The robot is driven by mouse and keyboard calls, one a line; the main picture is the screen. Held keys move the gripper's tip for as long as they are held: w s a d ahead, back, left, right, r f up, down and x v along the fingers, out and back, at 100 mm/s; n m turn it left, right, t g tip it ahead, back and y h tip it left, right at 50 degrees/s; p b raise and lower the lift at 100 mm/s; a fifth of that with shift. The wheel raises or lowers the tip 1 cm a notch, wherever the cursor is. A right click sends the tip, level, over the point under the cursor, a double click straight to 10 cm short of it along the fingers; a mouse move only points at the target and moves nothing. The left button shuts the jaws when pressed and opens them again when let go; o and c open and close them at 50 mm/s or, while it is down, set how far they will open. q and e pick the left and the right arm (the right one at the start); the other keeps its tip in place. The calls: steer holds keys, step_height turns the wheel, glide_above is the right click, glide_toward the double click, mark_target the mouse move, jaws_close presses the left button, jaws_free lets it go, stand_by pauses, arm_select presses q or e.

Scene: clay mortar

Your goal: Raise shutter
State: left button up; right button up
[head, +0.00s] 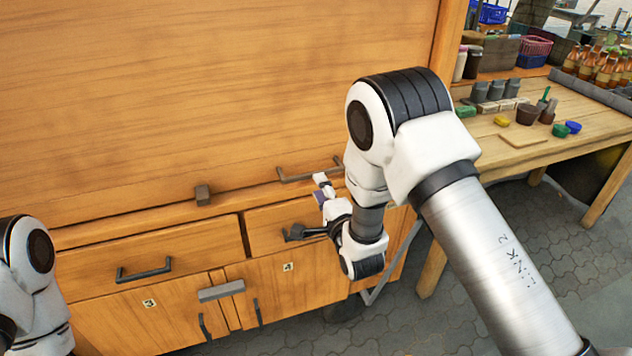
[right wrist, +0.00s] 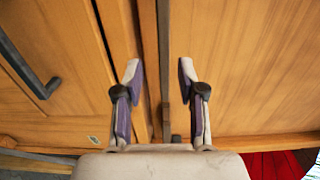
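The shutter (head: 200,90) is a large flat wooden panel on the cabinet front, and it is down, with its lower edge just above the drawers. My right gripper (head: 322,190) is just below that handle. In the right wrist view the right gripper (right wrist: 160,72) is open, its two purple-padded fingers apart, with a narrow dark vertical strip between them; I cannot tell whether that is the handle. My left arm shows at the left edge, but its gripper is out of view.
A small dark block (head: 203,194) sits at the shutter's lower edge. Below are drawers with a dark handle (head: 144,270) and cupboard doors (head: 150,325). A wooden workbench (head: 545,150) with pots and bottles stands at the right. Paved floor lies between.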

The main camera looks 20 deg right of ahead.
mark_target(314, 172)
steer(key=w, duration=0.5)
steer(key=shift+w+r, duration=0.1)
steer(key=shift+r, duration=0.15)
steer(key=shift+w, duration=0.25)
steer(key=shift+s, duration=0.1)
jaws_close()
steer(key=shift+r, duration=0.1)
